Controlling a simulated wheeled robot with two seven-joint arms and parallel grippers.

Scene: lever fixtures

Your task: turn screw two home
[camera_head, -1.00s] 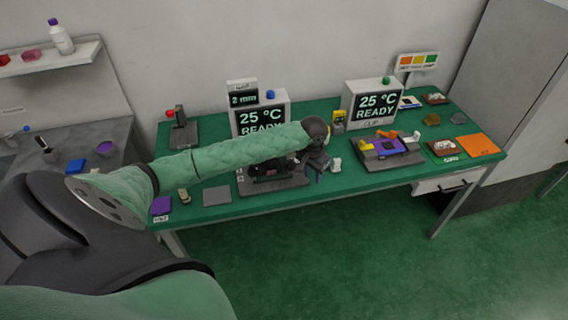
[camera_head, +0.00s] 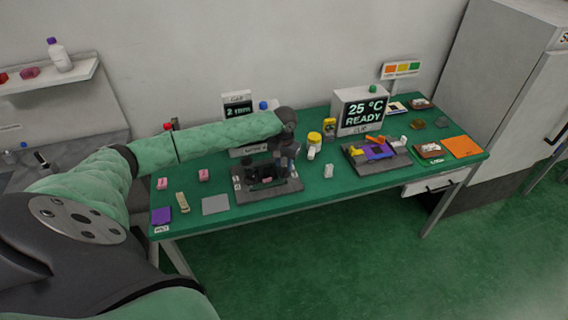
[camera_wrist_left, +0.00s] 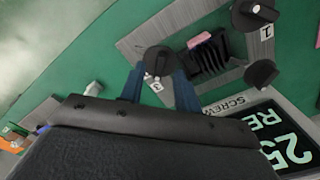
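The screw fixture (camera_head: 285,190) is a grey plate with dark knobs around a black ribbed block, on the green table. In the left wrist view the plate (camera_wrist_left: 142,40) carries a knob labelled 1 (camera_wrist_left: 254,13), an unlabelled-looking knob (camera_wrist_left: 262,74) and a knob whose tag looks like a 3 (camera_wrist_left: 158,58). My left gripper (camera_wrist_left: 158,80) is open, with blue fingers either side of the knob that looks like 3; contact cannot be told. In the head view my left gripper (camera_head: 288,152) is over the fixture's right back part. My right gripper is not in view.
A second fixture (camera_head: 377,158) with coloured parts is on the right. Pink blocks (camera_head: 203,175) and a grey pad (camera_head: 215,204) lie left.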

